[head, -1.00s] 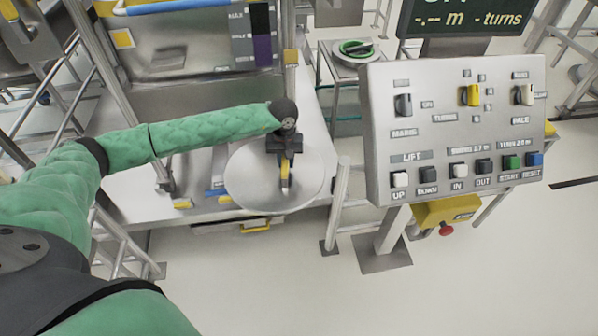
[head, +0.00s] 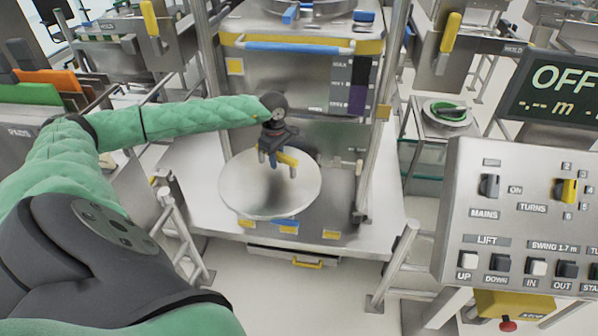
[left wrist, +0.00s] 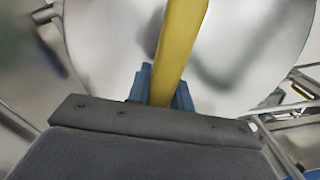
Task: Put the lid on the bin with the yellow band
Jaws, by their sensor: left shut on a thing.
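The lid (head: 245,190) is a round, shiny metal disc with a yellow bar handle (head: 289,158). My left gripper (head: 277,160) is shut on that handle, with the lid held below it. In the left wrist view the yellow handle (left wrist: 180,45) runs between the blue fingers (left wrist: 162,88), with the pale disc (left wrist: 105,40) behind. The bin with the yellow band (head: 300,44) is a large metal body behind and above the lid in the head picture, with a blue bar across its front. Its top is partly cut off by the picture edge. My right gripper is not in view.
A metal platform (head: 200,215) lies under the lid. An upright post (head: 385,110) stands at the bin's right. A control panel (head: 530,225) and a dark display reading OFF (head: 560,90) are at right. A side table (head: 445,120) holds a green round item.

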